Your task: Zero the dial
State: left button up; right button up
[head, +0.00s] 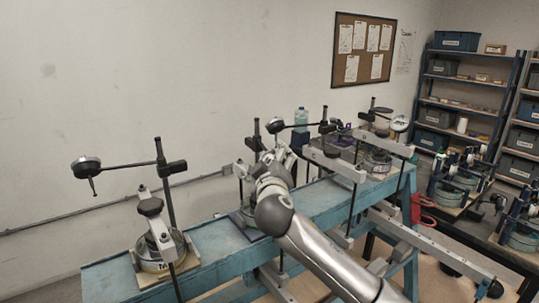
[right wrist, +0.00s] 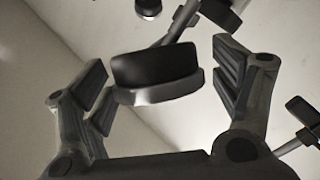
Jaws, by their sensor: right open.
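A black dial indicator with a grey rim (right wrist: 155,72) sits between the spread fingers of my right gripper (right wrist: 162,80) in the right wrist view. A gap shows on the right; the left finger is close to the rim, and I cannot tell whether it touches. In the head view my right gripper (head: 279,158) is over the middle of the blue bench, just below a dark dial head (head: 275,125) on a stand. Another dial indicator (head: 86,168) hangs from an arm at the left. The dial faces and pointers are not readable. My left gripper is not in view.
The blue bench (head: 220,247) carries several lever frames, posts and round bases. A lever frame (head: 160,250) stands at its left end. A clear bottle (head: 301,118) stands behind the bench. Shelves with bins (head: 456,41) and another table of devices are at right.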

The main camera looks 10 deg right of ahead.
jog(key=shift+w+d, duration=0.15)
jog(key=shift+w, duration=0.2)
jog(key=c, duration=1.1)
jog(key=shift+o, duration=0.2)
jog(key=m+h+b, duration=0.2)
jog(key=b, duration=0.4)
jog(key=m+h+b, duration=0.3)
jog(key=b, duration=0.4)
jog(key=shift+f+t, duration=0.2)
jog(key=shift+t, duration=0.1)
jog(key=shift+d+r+m+h+b, duration=0.1)
jog(key=shift+r+m+h+b, duration=0.2)
jog(key=shift+h+b, duration=0.25)
